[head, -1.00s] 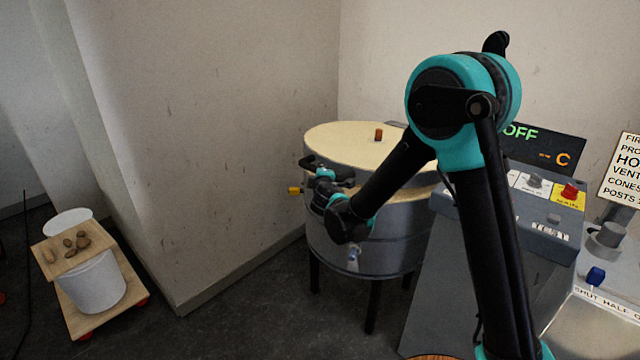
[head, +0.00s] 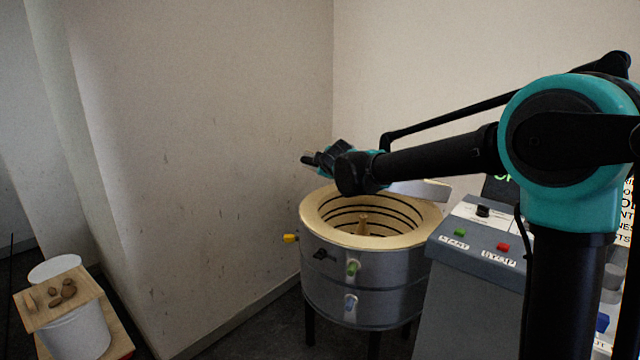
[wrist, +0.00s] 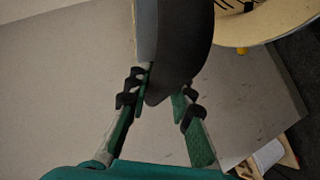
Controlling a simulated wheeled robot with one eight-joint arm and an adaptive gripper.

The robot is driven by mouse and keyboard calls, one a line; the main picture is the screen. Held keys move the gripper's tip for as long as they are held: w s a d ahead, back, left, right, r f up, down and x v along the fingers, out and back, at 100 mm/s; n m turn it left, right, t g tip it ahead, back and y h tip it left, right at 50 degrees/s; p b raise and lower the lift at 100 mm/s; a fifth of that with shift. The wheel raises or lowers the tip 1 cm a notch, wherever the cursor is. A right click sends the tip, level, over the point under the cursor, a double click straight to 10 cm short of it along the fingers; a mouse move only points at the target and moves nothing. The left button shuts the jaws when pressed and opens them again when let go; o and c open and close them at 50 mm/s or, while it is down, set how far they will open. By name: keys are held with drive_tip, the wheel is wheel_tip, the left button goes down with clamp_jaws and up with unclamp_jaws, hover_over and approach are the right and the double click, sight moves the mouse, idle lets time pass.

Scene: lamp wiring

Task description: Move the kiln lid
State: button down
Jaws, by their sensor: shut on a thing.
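The kiln (head: 370,270) is a round grey drum on dark legs, with its top uncovered. Its cream rim (head: 318,210) and dark-ringed inside show, with a small tan post (head: 363,225) within. My gripper (head: 312,160) is above the kiln's left back rim, pointing left. In the wrist view my gripper (wrist: 160,100) is shut on a dark curved piece of the kiln lid (wrist: 180,50), beside a grey and cream edge. The lid's full disc cannot be made out in the head view. Part of the kiln rim (wrist: 265,28) shows at the wrist view's upper right.
A grey control box (head: 465,255) with START and STOP buttons stands close right of the kiln. A yellow knob (head: 290,238) juts from the kiln's left side. Walls stand close behind and left. A white bucket (head: 80,330) under a board is at lower left.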

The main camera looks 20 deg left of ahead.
drive_tip(key=shift+g, duration=0.3)
drive_tip(key=r, duration=0.1)
drive_tip(key=w+r, duration=0.1)
drive_tip(key=r, duration=0.1)
drive_tip(key=shift+w+d+r, duration=0.15)
drive_tip(key=shift+d+r, duration=0.2)
drive_tip(key=shift+r, duration=0.05)
drive_tip(key=c, duration=1.3)
unclamp_jaws()
drive_tip(key=shift+s+d+r, duration=0.1)
drive_tip(key=shift+s, duration=0.1)
drive_tip(key=v, duration=1.1)
drive_tip(key=shift+s+d+r, duration=0.15)
drive_tip(key=shift+s+d, duration=0.05)
drive_tip(key=shift+s, duration=0.15)
